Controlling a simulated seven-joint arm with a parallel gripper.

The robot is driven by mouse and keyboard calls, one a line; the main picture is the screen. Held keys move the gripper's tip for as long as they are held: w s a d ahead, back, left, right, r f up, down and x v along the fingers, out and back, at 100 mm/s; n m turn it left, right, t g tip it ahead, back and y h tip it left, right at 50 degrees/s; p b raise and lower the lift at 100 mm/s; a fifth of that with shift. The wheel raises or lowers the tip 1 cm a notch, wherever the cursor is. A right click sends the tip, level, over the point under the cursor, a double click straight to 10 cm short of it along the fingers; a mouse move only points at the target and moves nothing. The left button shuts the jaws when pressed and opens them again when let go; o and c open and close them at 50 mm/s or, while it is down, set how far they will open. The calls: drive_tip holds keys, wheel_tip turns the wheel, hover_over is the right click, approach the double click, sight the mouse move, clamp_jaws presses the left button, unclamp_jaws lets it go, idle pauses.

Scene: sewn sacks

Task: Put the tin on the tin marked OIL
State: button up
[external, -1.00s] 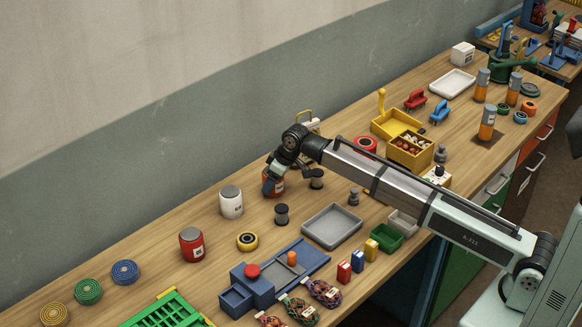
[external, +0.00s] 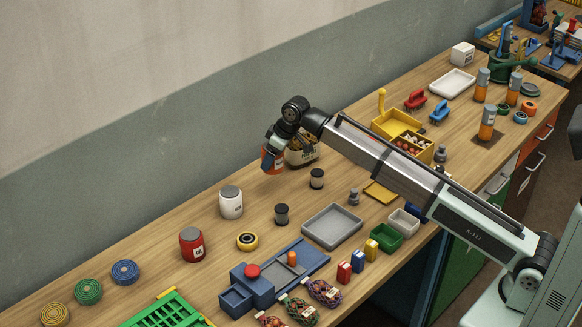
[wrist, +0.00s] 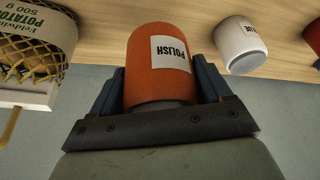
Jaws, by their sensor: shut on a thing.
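My gripper (external: 270,150) is shut on an orange-red tin (external: 273,162) and holds it above the bench. In the wrist view the same tin (wrist: 160,65) sits between both fingers, and its white label reads POLISH. A white tin (external: 231,203) with a grey lid stands upright on the bench, left of and nearer than my gripper. It also shows in the wrist view (wrist: 238,47), where I cannot read its label surely. A red tin (external: 191,246) with a dark lid stands further left. Its label is too small to read, so I cannot tell which tin is marked OIL.
A net sack labelled POTATO (wrist: 35,45) stands close beside my gripper. A grey tray (external: 332,227) is to the right. Bench around the white and red tins is mostly clear.

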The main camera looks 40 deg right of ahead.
drive_tip(key=s+a+r+n+y, duration=0.1)
drive_tip(key=s+a+r+n, duration=0.15)
drive_tip(key=a, duration=1.05)
drive_tip(key=s+a+r+n, duration=0.1)
drive_tip(key=s+a+r, duration=0.2)
drive_tip(key=a, duration=0.9)
wheel_tip(320, 180, up, 4)
drive_tip(key=f+n+g, duration=0.1)
drive_tip(key=n, duration=0.1)
hover_over(183, 234)
drive_tip(key=s+d, duration=0.1)
drive_tip(key=d, duration=0.1)
drive_tip(key=shift+y, duration=0.4)
drive_tip(key=shift+s+a+f, duration=0.1)
drive_tip(key=shift+f, duration=2.15)
drive_tip(key=shift+s+a+f, duration=0.1)
drive_tip(key=shift+f, duration=2.1)
drive_tip(key=shift+f, duration=0.15)
drive_tip(key=o, duration=1.3)
drive_tip(key=shift+o, duration=0.2)
drive_tip(key=v, duration=1.2)
drive_tip(key=shift+r, duration=0.2)
